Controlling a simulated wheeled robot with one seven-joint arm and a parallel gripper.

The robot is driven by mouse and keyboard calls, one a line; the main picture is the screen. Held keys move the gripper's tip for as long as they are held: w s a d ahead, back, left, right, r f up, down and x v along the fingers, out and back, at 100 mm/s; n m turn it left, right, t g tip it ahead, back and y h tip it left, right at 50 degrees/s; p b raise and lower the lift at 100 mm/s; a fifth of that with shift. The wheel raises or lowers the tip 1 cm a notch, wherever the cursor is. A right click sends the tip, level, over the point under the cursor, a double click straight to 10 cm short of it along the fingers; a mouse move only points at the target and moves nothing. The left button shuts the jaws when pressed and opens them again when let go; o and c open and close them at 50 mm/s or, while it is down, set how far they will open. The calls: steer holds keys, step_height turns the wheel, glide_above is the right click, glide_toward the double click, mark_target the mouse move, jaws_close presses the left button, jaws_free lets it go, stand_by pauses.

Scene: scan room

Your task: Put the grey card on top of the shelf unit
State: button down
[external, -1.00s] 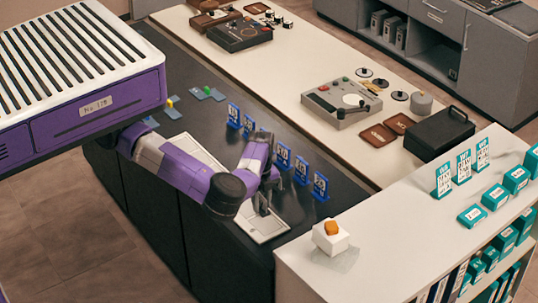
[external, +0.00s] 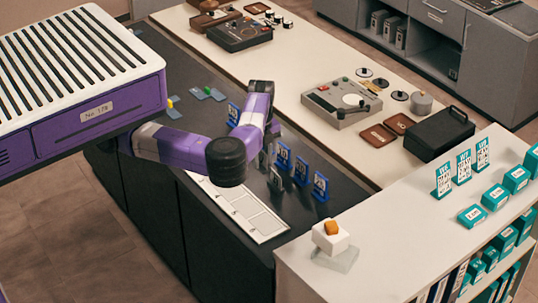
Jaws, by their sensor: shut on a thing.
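My gripper (external: 268,156) is above the dark counter, beside the row of blue cards. It is shut on a small grey piece that looks like the grey card (external: 264,160); the arm partly hides it. The shelf unit (external: 395,235) stands at the right, with a broad white top. The held card is left of the shelf unit and apart from it.
A white compartmented tray (external: 262,226) lies on the counter (external: 215,117). Several blue cards (external: 302,171) stand upright. On the shelf top are a white block with an orange piece (external: 331,229), upright teal-white cards (external: 464,166) and teal boxes (external: 496,198). Its middle is clear.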

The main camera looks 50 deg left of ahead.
steer(key=w+d+r+m, duration=0.3)
steer(key=w+d, duration=0.4)
steer(key=w, duration=0.2)
step_height(320, 180, up, 7)
steer(key=m+p, duration=0.1)
steer(key=m, duration=1.2)
glide_above(358, 226)
steer(key=shift+m, duration=0.3)
step_height(358, 226, down, 20)
steer(key=shift+d+f+b, duration=0.1)
steer(key=shift+b, duration=0.2)
steer(key=shift+f, duration=0.1)
steer(key=c, duration=1.1)
jaws_free()
